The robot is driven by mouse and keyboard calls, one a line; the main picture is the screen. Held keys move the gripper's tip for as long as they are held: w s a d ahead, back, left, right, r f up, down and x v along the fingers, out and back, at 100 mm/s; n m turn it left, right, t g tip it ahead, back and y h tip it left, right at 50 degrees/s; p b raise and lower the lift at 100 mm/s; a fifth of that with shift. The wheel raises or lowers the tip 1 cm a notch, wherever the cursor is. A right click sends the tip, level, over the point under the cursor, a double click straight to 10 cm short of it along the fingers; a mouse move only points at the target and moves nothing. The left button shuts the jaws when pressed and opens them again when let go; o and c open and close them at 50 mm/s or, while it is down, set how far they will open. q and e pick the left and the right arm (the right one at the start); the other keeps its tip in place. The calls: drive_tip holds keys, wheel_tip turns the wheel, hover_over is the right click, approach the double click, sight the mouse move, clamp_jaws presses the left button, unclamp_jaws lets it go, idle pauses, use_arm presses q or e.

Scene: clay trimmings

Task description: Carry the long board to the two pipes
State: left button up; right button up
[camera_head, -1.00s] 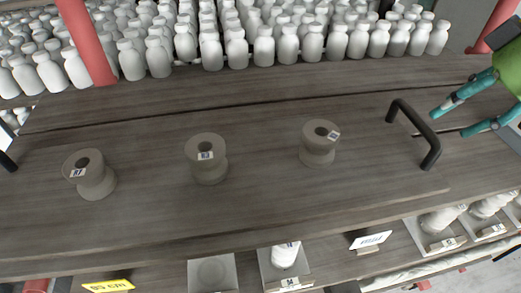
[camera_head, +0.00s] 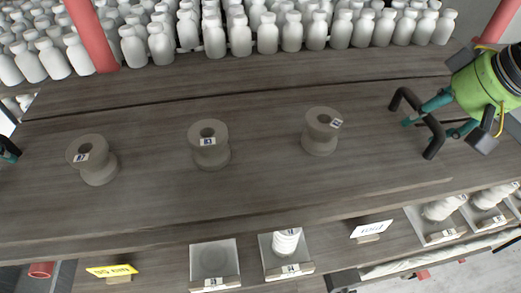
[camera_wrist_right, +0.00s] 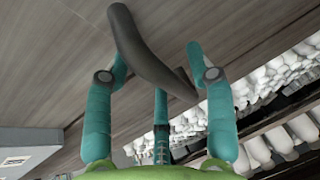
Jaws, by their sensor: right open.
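The long board (camera_head: 262,185) is a dark brown plank lying flat, with three grey-brown spools (camera_head: 209,146) standing on it in a row. A black bar handle (camera_head: 437,132) rises at its right end; the bar also shows in the right wrist view (camera_wrist_right: 138,42). My right gripper (camera_head: 426,122) is open at this handle, with teal fingers either side of the bar (camera_wrist_right: 157,60); I cannot tell whether they touch it. A teal and dark tip of my left gripper (camera_head: 8,150) shows at the left edge, mostly cut off. Red upright pipes stand at back left (camera_head: 91,38) and back right (camera_head: 500,20).
Rows of white bottles (camera_head: 290,35) stand close behind the board. In front and below are trays (camera_head: 214,262) with white pieces, a yellow sign (camera_head: 111,271) and a white label (camera_head: 371,230). A red pipe end (camera_head: 42,270) shows at lower left.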

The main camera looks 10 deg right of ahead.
use_arm(q)
clamp_jaws()
use_arm(e)
clamp_jaws()
use_arm(q)
drive_tip(key=shift+r, duration=0.2)
use_arm(e)
drive_tip(key=shift+w+r, duration=0.1)
drive_tip(key=shift+r, duration=0.2)
